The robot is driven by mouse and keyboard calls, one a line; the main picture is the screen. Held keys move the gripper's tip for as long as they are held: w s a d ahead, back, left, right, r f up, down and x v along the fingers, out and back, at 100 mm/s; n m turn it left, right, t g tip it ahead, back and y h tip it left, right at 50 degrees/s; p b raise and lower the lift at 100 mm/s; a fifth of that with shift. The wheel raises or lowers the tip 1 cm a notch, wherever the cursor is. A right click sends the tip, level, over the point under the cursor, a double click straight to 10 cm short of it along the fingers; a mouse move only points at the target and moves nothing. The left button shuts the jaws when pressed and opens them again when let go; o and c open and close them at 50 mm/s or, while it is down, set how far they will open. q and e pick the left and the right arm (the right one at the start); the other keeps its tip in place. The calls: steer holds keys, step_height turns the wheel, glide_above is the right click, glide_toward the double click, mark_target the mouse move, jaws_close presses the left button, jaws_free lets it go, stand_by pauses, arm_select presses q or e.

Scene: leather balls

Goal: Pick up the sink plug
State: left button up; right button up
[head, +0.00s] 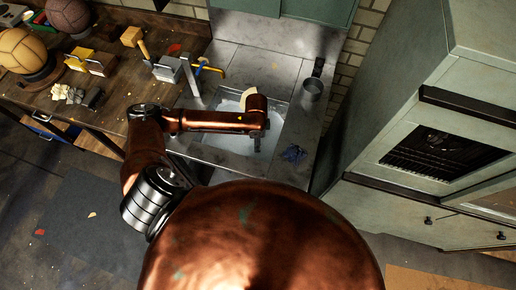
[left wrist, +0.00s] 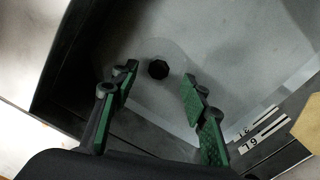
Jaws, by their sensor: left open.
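A small black round thing, which looks like the sink plug (left wrist: 158,69), lies on the pale sink bottom in the left wrist view. My left gripper (left wrist: 160,78) is open, with its green-padded fingers on either side of the line to the plug. Nothing is between the fingers; the gap in height to the plug is hard to tell. In the head view my left arm reaches over the sink (head: 215,152), and the left gripper (head: 257,146) points down into it. The plug is hidden there. My right gripper is not in view.
A wooden bench (head: 125,75) with balls and tools stands left. A green cabinet (head: 400,100) stands right.

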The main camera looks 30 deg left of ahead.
arm_select(q)
step_height(320, 180, down, 5)
steer(key=shift+f+b, duration=0.1)
steer(key=shift+b, duration=0.2)
steer(key=shift+c, duration=0.4)
jaws_close()
step_height(320, 180, up, 10)
steer(key=shift+f+p, duration=0.1)
steer(key=shift+p, duration=0.55)
steer(key=shift+f+b, duration=0.35)
steer(key=shift+f, duration=0.85)
